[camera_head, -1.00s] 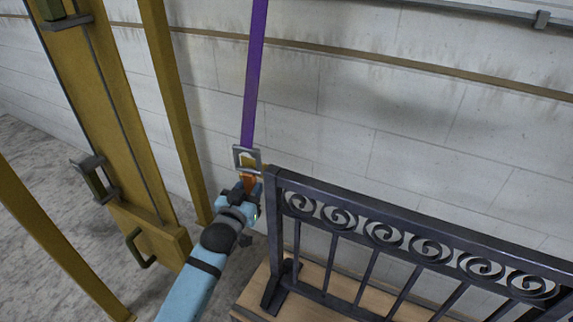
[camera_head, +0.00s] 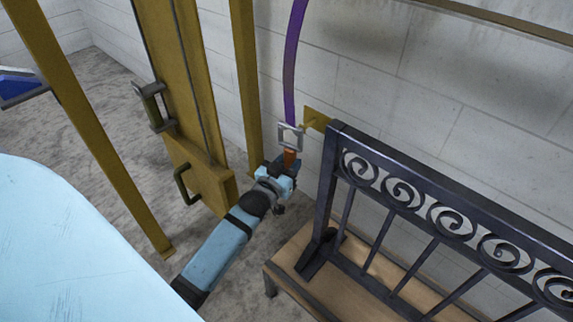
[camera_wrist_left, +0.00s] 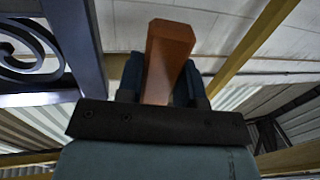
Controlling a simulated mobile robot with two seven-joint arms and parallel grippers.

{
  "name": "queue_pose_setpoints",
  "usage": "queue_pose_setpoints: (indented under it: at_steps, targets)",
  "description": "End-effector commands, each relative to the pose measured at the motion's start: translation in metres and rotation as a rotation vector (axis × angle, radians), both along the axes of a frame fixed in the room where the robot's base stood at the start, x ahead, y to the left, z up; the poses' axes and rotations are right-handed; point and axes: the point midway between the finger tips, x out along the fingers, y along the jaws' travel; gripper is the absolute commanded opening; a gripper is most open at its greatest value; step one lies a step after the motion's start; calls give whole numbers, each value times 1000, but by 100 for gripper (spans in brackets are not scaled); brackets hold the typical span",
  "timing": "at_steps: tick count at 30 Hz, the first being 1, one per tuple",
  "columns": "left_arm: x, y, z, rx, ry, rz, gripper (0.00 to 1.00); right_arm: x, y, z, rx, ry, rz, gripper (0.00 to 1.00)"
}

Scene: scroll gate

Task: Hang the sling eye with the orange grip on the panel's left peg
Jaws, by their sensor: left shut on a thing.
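The purple sling (camera_head: 292,70) hangs down from above with a slight bend and ends in a grey metal eye (camera_head: 281,137). Below the eye is the orange grip (camera_head: 290,157). My left gripper (camera_head: 287,167) is shut on this grip, which also shows between the fingers in the left wrist view (camera_wrist_left: 168,55). The dark scrollwork panel (camera_head: 430,210) stands upright to the right. A yellow peg (camera_head: 316,119) sticks out at its upper left corner. The eye is right by the peg's left end; I cannot tell whether it is around it. My right gripper is out of view.
The panel stands on a wooden-topped bench (camera_head: 300,262). To the left are a yellow post (camera_head: 247,80) and a wide yellow column (camera_head: 200,95) with handles. A pale block wall (camera_head: 440,80) is behind.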

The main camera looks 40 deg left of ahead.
Motion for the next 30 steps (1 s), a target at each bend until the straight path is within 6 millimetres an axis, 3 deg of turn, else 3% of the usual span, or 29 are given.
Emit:
queue_pose_setpoints:
  at_steps: [30]
  targets:
    - [52,-4,-3,1,-3,-1,5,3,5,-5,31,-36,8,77]
